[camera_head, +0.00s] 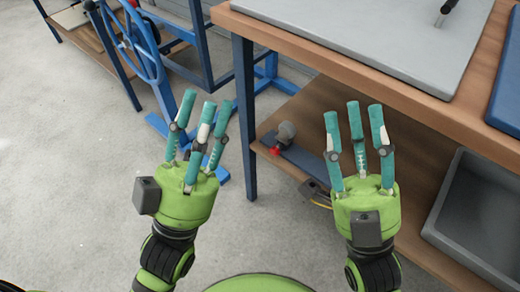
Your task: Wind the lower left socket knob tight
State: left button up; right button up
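I cannot make out a lower left socket knob in this view. My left gripper (206,108) is green with three teal fingers, held up over the grey floor left of the bench's blue leg. Its fingers are extended and apart, with nothing between them. My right gripper (353,112) is of the same kind, in front of the bench's lower shelf. Its fingers are also spread and empty. Neither gripper touches anything that I can see.
A wooden workbench (408,87) with a grey mat (375,38) stands at the right. Its lower shelf (315,100) carries a grey and red tool (285,135) and a grey bin (478,205). A blue wheeled frame (145,50) stands at the upper left. The floor at left is clear.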

aim_at(275, 151)
jog(key=i+j+z, duration=0.15)
jog(key=j, duration=0.75)
jog(key=j+z, duration=0.2)
jog(key=j, duration=0.7)
jog(key=i+l+z, duration=0.1)
jog(key=z, duration=0.35)
jog(key=i+z, duration=0.15)
jog(key=z, duration=0.35)
jog(key=i+z, duration=0.1)
jog(key=z, duration=0.35)
jog(key=i, duration=0.15)
